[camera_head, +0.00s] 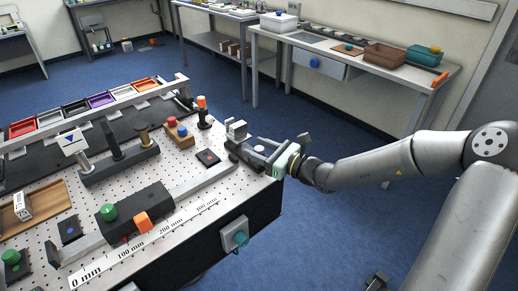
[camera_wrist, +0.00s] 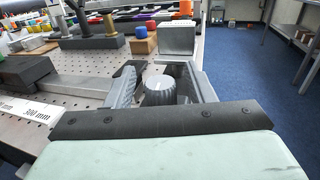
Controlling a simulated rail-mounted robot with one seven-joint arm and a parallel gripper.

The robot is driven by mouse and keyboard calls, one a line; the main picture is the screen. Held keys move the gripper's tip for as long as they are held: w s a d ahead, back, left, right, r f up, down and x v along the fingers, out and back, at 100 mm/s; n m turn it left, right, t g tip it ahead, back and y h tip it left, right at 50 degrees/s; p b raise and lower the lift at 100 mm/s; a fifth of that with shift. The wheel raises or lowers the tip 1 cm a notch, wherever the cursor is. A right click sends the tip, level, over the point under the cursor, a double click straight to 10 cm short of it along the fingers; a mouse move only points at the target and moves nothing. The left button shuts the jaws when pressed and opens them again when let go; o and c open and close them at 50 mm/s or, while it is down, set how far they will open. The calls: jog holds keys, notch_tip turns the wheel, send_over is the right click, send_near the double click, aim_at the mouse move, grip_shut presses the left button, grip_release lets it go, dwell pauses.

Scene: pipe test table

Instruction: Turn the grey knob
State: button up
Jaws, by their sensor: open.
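The grey knob (camera_wrist: 160,90) is a ribbed dark grey cylinder with a pale top, in the lower middle of the wrist view. My gripper (camera_wrist: 158,72) is open, with one finger on each side of the knob. A narrow gap shows between the knob and the left finger; whether the right finger touches it I cannot tell. In the head view my gripper (camera_head: 259,148) is at the right corner of the perforated table; I cannot make out the knob clearly there.
A light grey block (camera_head: 236,130) stands just beyond my gripper; it also shows in the wrist view (camera_wrist: 177,39). A rail with a scale (camera_head: 165,230) runs along the table's front. A wooden block with red and blue knobs (camera_head: 178,133) is behind. Open floor lies right.

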jog(key=c, duration=1)
jog(key=shift+o, duration=0.3)
